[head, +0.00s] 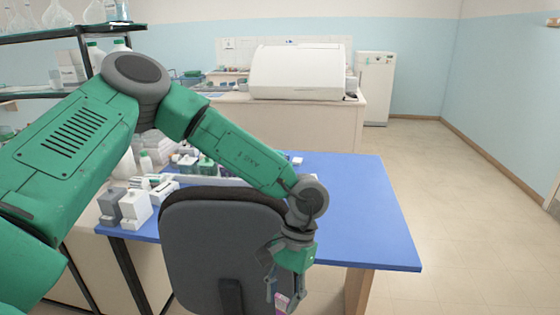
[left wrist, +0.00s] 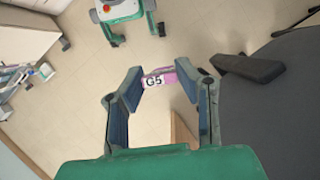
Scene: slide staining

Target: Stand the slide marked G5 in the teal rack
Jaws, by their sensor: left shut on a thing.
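The slide marked G5 (left wrist: 158,80) is a small pink and white piece with black lettering, held between the fingertips of my left gripper (left wrist: 158,84) in the left wrist view. In the head view the left gripper (head: 280,290) hangs low in front of the table, beside the chair back, and a bit of the pink slide (head: 282,299) shows under it. I cannot pick out the teal rack for sure among the small items on the table. My right gripper is not in view.
A dark grey chair (head: 222,240) stands against the front of the blue table (head: 375,215); its armrest (left wrist: 240,70) is close to the gripper. Several boxes and bottles crowd the table's left side, with white and grey blocks (head: 135,210) at its edge. The table's right side is clear.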

